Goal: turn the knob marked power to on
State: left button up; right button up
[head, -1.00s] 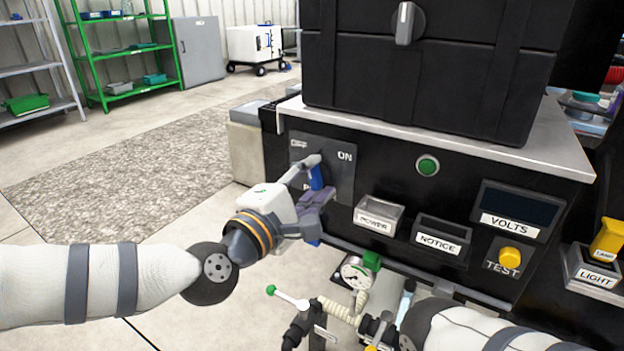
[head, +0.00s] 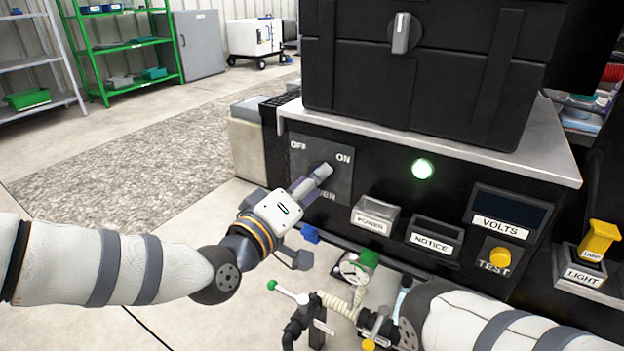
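The power knob (head: 320,171) is a grey bar on a dark plate (head: 340,190) with OFF at its upper left and ON at its upper right. Its visible end points up and right toward ON; the rest is hidden behind my gripper. My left gripper (head: 308,210) is at the plate's lower left edge, close to the knob. Its fingers look spread, with a blue pad visible on the lower one, apart from the knob. Contact with the knob cannot be told. The green light (head: 423,169) on the panel glows.
A black case (head: 430,80) with another knob (head: 403,33) stands on the grey top (head: 540,150). Labelled holders (head: 375,215), a VOLTS display (head: 510,210) and a yellow TEST button (head: 500,257) are to the right. A gauge and hoses (head: 352,272) lie below. Floor at left is clear.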

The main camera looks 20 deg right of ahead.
pick_arm(q)
jog(key=shift+m, duration=0.9)
jog(key=shift+p, duration=0.3)
jog(key=o, duration=1.2)
jog(key=shift+c, duration=0.2)
jog(key=v, duration=1.2)
